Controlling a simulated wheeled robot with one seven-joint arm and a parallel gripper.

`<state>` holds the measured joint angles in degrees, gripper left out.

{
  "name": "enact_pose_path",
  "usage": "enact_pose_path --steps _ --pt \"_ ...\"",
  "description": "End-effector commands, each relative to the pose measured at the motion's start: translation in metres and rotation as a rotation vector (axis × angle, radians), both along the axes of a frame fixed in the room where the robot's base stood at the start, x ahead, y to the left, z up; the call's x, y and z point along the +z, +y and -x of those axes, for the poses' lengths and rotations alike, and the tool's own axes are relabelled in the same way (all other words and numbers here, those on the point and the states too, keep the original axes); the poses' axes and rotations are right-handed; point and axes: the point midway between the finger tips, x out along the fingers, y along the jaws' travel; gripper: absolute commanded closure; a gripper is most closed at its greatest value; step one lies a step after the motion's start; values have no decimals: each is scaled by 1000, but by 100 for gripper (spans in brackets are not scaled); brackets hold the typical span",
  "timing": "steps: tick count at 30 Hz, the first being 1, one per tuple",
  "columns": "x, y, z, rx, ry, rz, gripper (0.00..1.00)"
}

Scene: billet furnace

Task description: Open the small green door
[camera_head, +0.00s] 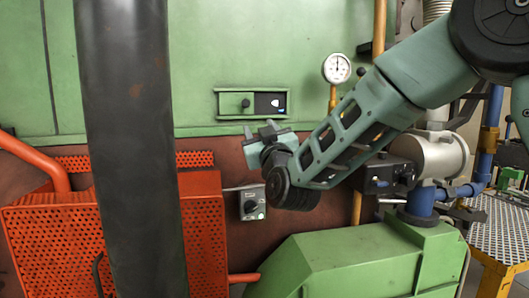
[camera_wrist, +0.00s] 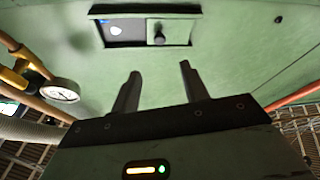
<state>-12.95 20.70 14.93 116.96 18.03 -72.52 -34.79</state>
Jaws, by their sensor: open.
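The small green door (camera_head: 232,103) sits in a shallow frame on the large green wall panel, with a dark round knob (camera_head: 245,103). Beside it, on the right of the frame, is a dark area with a white and blue mark; I cannot tell whether it is an opening or a plate. My gripper (camera_head: 261,130) is open and empty, just below the door and apart from it. In the wrist view the picture is turned over: the door (camera_wrist: 176,34) and knob (camera_wrist: 158,38) show beyond the two spread fingers (camera_wrist: 159,73), with the knob roughly between them.
A pressure gauge (camera_head: 337,68) on a brass pipe stands right of the door. A grey switch box (camera_head: 251,202) is below my gripper. An orange perforated guard (camera_head: 60,240) is at left, and a green housing (camera_head: 345,265) at lower right. The wall around the door is clear.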

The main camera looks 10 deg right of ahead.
Motion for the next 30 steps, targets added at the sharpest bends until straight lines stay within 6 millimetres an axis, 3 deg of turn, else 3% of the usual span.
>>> enact_pose_path --steps 7,22,26,30 --pt "-13 -3 29 0 0 -1 55" --pt "-16 0 34 16 23 0 55" --pt "-40 22 45 111 169 9 55" --pt "-91 55 78 260 451 38 55"
